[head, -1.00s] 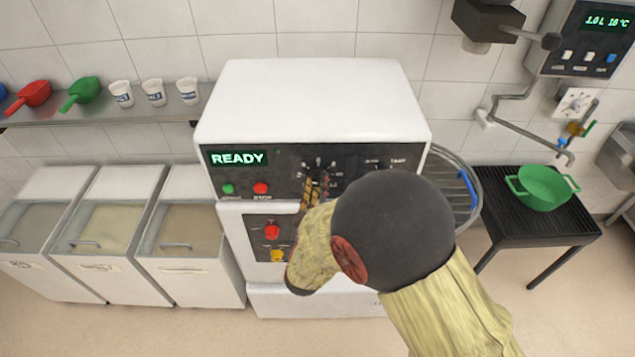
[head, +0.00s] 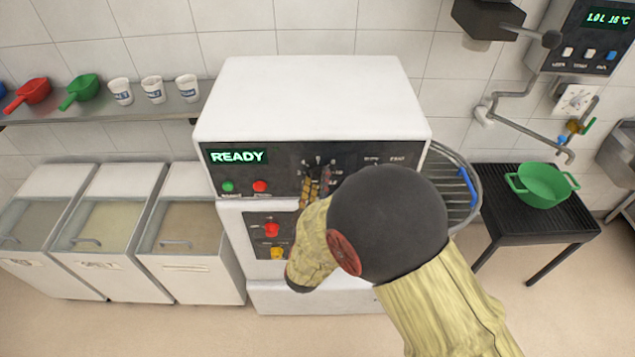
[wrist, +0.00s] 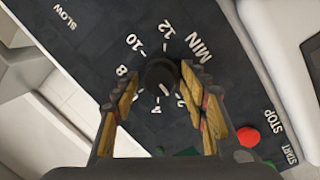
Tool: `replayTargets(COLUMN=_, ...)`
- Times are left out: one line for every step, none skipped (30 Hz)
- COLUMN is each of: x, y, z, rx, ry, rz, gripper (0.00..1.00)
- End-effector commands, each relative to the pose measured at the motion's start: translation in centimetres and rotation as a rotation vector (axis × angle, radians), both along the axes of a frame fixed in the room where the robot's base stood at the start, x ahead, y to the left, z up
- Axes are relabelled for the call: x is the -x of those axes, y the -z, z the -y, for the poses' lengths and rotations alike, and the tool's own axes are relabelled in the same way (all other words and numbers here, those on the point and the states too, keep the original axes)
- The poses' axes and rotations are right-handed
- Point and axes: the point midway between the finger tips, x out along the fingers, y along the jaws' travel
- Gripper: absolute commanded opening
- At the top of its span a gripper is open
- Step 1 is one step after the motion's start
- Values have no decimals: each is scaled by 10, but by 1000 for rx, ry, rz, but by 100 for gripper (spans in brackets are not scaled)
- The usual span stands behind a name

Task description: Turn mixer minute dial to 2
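The minute dial (wrist: 160,73) is a round black knob on the mixer's dark panel, with white numbers around it and "MIN" beside it. In the wrist view its short white mark points toward the low numbers, between the 4 and the partly hidden 2. My gripper (wrist: 160,80) is open, with one finger on each side of the dial and a visible gap to it. In the head view, my gripper (head: 317,180) is in front of the panel, and my arm hides part of the panel's right side.
The mixer (head: 310,105) shows READY on its display (head: 238,157). A green start button (head: 228,187) and red stop button (head: 260,187) are left of the dial; the red one (wrist: 247,137) is near my right finger in the wrist view. A green pot (head: 542,186) stands on a black table at right.

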Motion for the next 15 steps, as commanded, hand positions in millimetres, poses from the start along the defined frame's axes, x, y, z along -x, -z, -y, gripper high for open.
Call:
replayTargets(x=0, y=0, z=0, rx=0, ry=-1, rz=-1, gripper=48)
replayTargets(x=0, y=0, z=0, rx=0, ry=-1, rz=-1, gripper=49)
replayTargets(x=0, y=1, z=0, rx=1, ry=-1, rz=-1, gripper=49)
replayTargets(x=0, y=1, z=0, rx=1, ry=-1, rz=-1, gripper=49)
replayTargets(x=0, y=1, z=0, rx=1, ry=0, rz=-2, gripper=49)
replayTargets(x=1, y=1, z=0, rx=1, ry=0, rz=-2, gripper=49)
replayTargets(x=1, y=1, z=0, rx=1, ry=0, rz=-2, gripper=49)
replayTargets(x=1, y=1, z=0, rx=1, ry=0, rz=-2, gripper=49)
replayTargets(x=1, y=1, z=0, rx=1, ry=0, rz=-2, gripper=49)
replayTargets(x=1, y=1, z=0, rx=1, ry=0, rz=-2, gripper=49)
replayTargets(x=2, y=1, z=0, rx=1, ry=0, rz=-2, gripper=49)
replayTargets(x=4, y=1, z=-1, rx=1, ry=-2, rz=-3, gripper=49)
replayTargets(x=7, y=1, z=-1, rx=1, ry=-2, rz=-3, gripper=49)
replayTargets(x=10, y=1, z=-2, rx=1, ry=-3, rz=-3, gripper=49)
replayTargets(x=15, y=1, z=-3, rx=1, ry=-5, rz=-3, gripper=49)
